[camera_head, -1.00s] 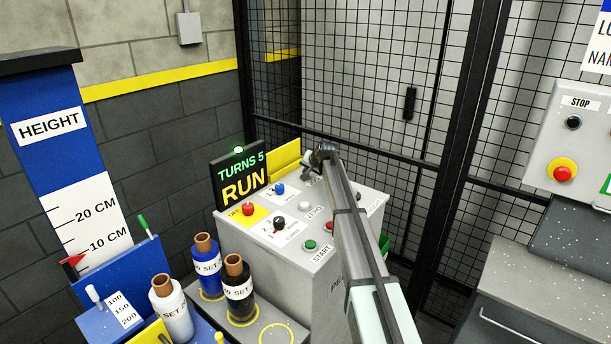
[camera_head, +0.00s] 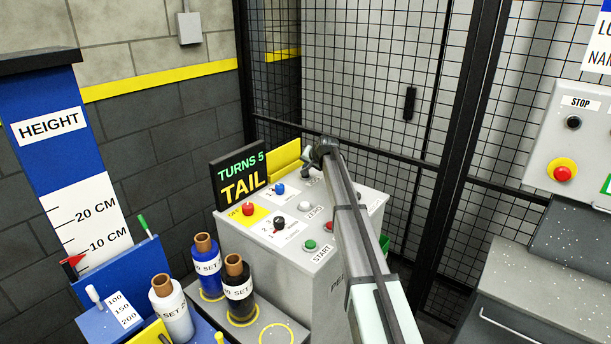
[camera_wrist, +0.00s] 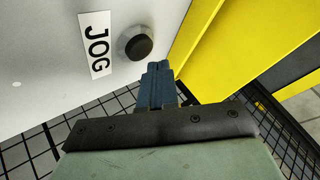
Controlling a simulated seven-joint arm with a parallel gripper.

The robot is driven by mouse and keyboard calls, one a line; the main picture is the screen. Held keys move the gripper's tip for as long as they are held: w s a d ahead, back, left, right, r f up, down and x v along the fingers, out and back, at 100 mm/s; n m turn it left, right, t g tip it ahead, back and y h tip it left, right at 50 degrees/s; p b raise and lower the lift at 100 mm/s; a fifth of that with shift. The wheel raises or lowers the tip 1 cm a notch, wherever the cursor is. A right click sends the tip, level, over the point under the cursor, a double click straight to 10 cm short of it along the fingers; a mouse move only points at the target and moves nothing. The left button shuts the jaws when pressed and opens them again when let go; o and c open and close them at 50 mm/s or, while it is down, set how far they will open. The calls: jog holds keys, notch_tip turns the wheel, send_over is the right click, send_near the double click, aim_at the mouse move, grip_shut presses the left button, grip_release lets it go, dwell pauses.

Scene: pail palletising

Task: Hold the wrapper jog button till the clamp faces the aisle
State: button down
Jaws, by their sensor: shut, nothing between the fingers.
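The jog button (camera_wrist: 138,46) is a round black button in a grey collar beside a JOG label (camera_wrist: 96,49) in the wrist view. My gripper (camera_wrist: 158,68) is shut and empty, its blue-grey fingertips just beside the button in the picture. I cannot tell whether they touch it. In the head view my gripper (camera_head: 308,158) is over the far edge of the grey control panel (camera_head: 330,222), mostly hidden by my wrist. The display (camera_head: 240,180) reads TURNS 5, TAIL. I cannot make out the clamp in either view.
The panel also carries a red button (camera_head: 248,209), a blue knob (camera_head: 280,188), a black knob (camera_head: 279,223) and a green START button (camera_head: 310,245). A mesh fence (camera_head: 375,80) stands close behind. Several SET bottles stand at front left. A STOP panel (camera_head: 572,150) is at right.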

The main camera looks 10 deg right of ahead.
jog(key=shift+r, duration=2.5)
